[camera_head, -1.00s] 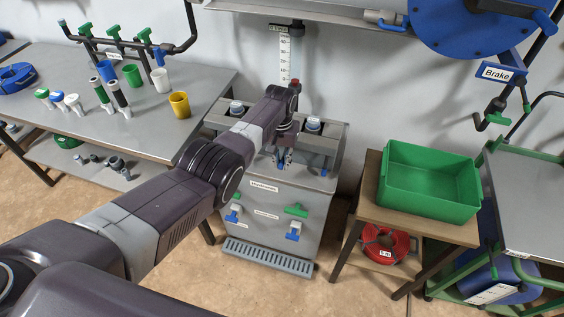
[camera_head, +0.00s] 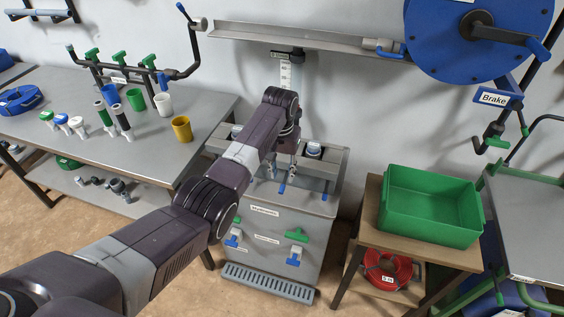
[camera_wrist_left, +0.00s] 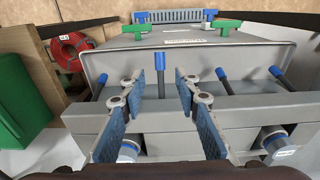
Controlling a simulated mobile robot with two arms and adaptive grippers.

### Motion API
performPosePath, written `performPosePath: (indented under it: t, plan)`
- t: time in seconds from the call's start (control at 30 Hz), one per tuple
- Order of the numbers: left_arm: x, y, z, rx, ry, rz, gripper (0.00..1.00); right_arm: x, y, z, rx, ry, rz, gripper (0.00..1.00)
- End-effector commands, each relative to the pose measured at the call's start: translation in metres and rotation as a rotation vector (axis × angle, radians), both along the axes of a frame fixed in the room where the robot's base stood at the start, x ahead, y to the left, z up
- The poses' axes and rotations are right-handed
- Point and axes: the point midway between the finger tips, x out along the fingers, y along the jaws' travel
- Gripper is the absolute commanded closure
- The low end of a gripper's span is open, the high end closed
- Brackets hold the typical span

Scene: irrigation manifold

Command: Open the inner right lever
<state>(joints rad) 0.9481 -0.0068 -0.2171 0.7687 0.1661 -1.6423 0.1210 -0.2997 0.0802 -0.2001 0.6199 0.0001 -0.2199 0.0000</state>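The grey manifold box (camera_head: 275,222) has several blue-tipped levers on its sloping top, seen from the wall side in the left wrist view. The inner right lever (camera_wrist_left: 160,63) stands between the two fingers of my left gripper (camera_wrist_left: 163,82), with a gap showing on both sides. The outer right lever (camera_wrist_left: 101,84) and the two left levers (camera_wrist_left: 221,74) (camera_wrist_left: 275,71) lean at other angles. In the head view my left gripper (camera_head: 287,170) is low over the box top, partly hidden by its own wrist. My right gripper is not in view.
Green and blue taps (camera_head: 297,235) are on the box front, above a drain grate (camera_head: 268,282). A green crate (camera_head: 430,205) stands on a small table to the right. A workbench (camera_head: 60,105) with cups is to the left, and a metal rail (camera_head: 300,38) is on the wall behind.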

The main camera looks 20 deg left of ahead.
Motion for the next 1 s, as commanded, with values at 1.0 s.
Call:
performPosePath:
  t: [1.0]
  plan:
    - [-0.011, 0.000, 0.033, -0.002, -0.003, -0.005, 0.70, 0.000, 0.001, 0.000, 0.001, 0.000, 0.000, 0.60]
